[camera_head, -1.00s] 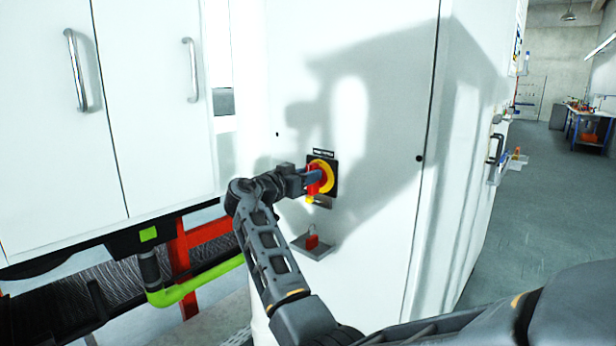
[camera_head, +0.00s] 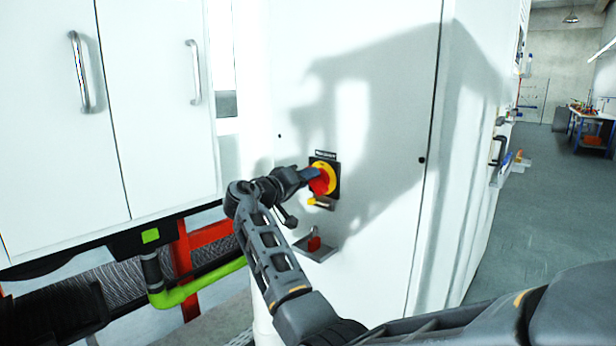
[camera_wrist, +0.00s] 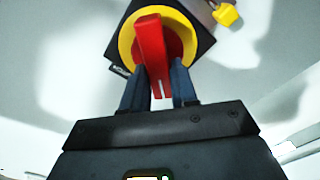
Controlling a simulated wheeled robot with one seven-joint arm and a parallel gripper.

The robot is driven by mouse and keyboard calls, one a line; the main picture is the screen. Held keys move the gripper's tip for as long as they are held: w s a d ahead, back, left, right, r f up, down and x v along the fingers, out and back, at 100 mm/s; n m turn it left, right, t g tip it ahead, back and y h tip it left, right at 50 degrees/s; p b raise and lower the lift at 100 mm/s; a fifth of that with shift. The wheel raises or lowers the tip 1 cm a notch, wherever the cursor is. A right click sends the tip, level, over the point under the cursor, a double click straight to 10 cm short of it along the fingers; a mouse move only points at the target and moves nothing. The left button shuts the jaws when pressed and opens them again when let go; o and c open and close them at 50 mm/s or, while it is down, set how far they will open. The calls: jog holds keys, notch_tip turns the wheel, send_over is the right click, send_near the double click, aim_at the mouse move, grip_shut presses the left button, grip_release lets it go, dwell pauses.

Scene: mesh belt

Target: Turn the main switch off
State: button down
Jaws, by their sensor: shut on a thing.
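The main switch is a red rotary handle (camera_wrist: 151,50) on a yellow ring (camera_wrist: 126,45) with a black backplate (camera_wrist: 203,42). In the head view the switch (camera_head: 326,181) sits on the white cabinet front. My gripper (camera_wrist: 157,85) is shut on the red handle, with one blue-grey finger on each side of it. In the head view my gripper (camera_head: 308,175) reaches the handle from the left and hides part of it. In the wrist view the handle runs nearly along the line between the fingers. The label above the switch is too small to read.
A small shelf (camera_head: 318,252) with a red padlock (camera_head: 314,243) is below the switch. A yellow padlock (camera_wrist: 226,14) hangs beside the backplate. A cabinet with handles (camera_head: 80,72) is at left, above a green pipe (camera_head: 190,290). A walkway is open at right.

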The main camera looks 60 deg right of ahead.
jog(key=shift+w+f+n+p, duration=0.15)
jog(key=shift+n+p, duration=0.5)
jog(key=shift+n, duration=0.75)
jog(key=shift+f+n+p, duration=0.2)
jog(key=shift+n+p, duration=0.5)
jog(key=shift+n, duration=0.7)
jog(key=shift+w+f+n+p, duration=0.15)
jog(key=shift+n+p, duration=0.5)
jog(key=shift+n, duration=0.75)
jog(key=shift+f, duration=0.1)
jog(key=shift+s, duration=0.1)
jog(key=c, duration=1)
grip_release()
jog(key=shift+o, duration=0.2)
jog(key=b+v, duration=0.1)
jog(key=v, duration=0.6)
jog(key=shift+a+b, duration=0.35)
jog(key=shift+b, duration=0.05)
